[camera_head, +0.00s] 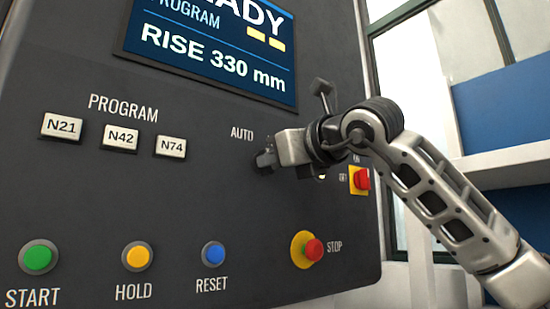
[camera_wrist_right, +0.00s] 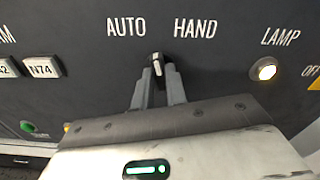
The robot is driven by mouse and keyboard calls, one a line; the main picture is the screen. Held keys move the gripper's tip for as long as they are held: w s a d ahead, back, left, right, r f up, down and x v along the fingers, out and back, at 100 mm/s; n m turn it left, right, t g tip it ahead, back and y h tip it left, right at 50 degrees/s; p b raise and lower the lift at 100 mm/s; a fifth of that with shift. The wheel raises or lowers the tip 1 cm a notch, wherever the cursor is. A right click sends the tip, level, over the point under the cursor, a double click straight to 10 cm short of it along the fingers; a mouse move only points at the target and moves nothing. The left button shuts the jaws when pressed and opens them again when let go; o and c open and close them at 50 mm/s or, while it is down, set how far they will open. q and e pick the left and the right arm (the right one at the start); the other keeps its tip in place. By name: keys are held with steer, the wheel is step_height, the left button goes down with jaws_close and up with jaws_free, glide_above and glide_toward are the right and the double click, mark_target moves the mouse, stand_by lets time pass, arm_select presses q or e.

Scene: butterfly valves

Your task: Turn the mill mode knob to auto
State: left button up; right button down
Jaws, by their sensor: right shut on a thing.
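The mill mode knob (camera_wrist_right: 158,64) is a small dark knob with a white mark, below and between the AUTO label (camera_wrist_right: 127,27) and the HAND label (camera_wrist_right: 195,28) in the right wrist view. The mark looks close to upright there; its exact setting is hard to tell. My right gripper (camera_wrist_right: 159,76) is shut on the knob, one finger on each side. In the head view my right gripper (camera_head: 266,161) meets the panel just below AUTO (camera_head: 242,133); it hides HAND and most of the knob. My left gripper is not in view.
The panel (camera_head: 215,205) has program buttons N21 (camera_head: 62,126), N42 (camera_head: 121,137) and N74 (camera_head: 171,146). START (camera_head: 38,257), HOLD (camera_head: 138,256), RESET (camera_head: 214,254) and the red STOP button (camera_head: 314,249) sit below. A lit lamp (camera_wrist_right: 264,69) and red switch (camera_head: 360,179) are to the right.

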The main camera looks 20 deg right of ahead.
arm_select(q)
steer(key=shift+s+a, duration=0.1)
arm_select(e)
steer(key=shift+n, duration=1.5)
steer(key=c, duration=1.4)
jaws_free()
steer(key=shift+c, duration=0.2)
arm_select(q)
steer(key=b, duration=0.2)
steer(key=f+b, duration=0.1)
steer(key=b, duration=0.1)
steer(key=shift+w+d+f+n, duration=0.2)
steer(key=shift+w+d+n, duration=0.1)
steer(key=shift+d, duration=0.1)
arm_select(e)
steer(key=v, duration=1.6)
